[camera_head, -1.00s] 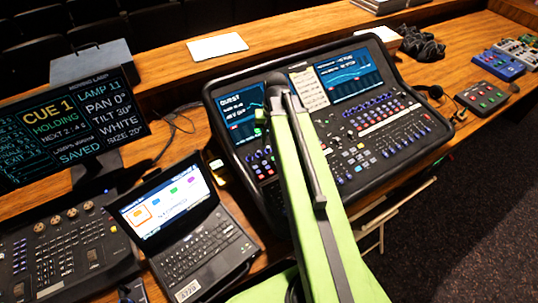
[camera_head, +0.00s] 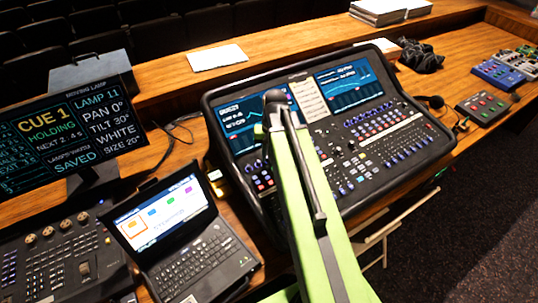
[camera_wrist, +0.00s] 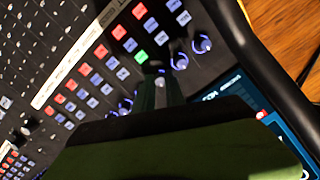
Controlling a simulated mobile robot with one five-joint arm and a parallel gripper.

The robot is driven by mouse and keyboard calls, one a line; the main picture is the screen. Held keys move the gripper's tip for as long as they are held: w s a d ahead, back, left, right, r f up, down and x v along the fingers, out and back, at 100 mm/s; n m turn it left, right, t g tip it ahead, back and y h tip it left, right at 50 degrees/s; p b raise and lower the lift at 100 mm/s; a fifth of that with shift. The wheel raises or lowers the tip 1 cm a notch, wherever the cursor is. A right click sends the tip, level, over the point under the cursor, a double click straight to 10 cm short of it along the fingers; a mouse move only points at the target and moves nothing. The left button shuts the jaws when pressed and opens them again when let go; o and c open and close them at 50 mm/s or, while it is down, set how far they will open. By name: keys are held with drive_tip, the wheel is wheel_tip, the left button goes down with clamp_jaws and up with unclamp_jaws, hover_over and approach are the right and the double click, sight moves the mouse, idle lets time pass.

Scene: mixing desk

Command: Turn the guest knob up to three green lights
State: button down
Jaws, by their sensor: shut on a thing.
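The mixing console (camera_head: 222,152) stands on the desk, with two lit screens and rows of knobs and buttons. My gripper (camera_wrist: 160,92) reaches down onto its knob row in the wrist view and is shut on a knob, which the fingers mostly hide. Other blue-ringed knobs sit beside it, two at the upper right (camera_wrist: 202,45) and one at the lower left (camera_wrist: 125,105). A button just above the fingers is lit green (camera_wrist: 141,57). In the head view my arm covers the fingertips and part of the left screen (camera_head: 238,112). I cannot read the guest knob's lights.
A laptop (camera_head: 190,262) stands left of the console, with a cue monitor (camera_head: 65,125) and lighting desk (camera_head: 65,255) further left. A small button box (camera_head: 482,107) lies to the right. A paper (camera_head: 217,57) lies on the ledge behind.

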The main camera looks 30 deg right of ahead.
drive_tip(key=shift+m, duration=3.1)
drive_tip(key=c, duration=1.7)
unclamp_jaws()
drive_tip(key=shift+r, duration=0.1)
drive_tip(key=r+p, duration=0.5)
drive_tip(key=s+d+r+p, duration=0.1)
drive_tip(key=r+p, duration=1.1)
drive_tip(key=shift+s+d, duration=0.2)
drive_tip(key=shift+d, duration=0.2)
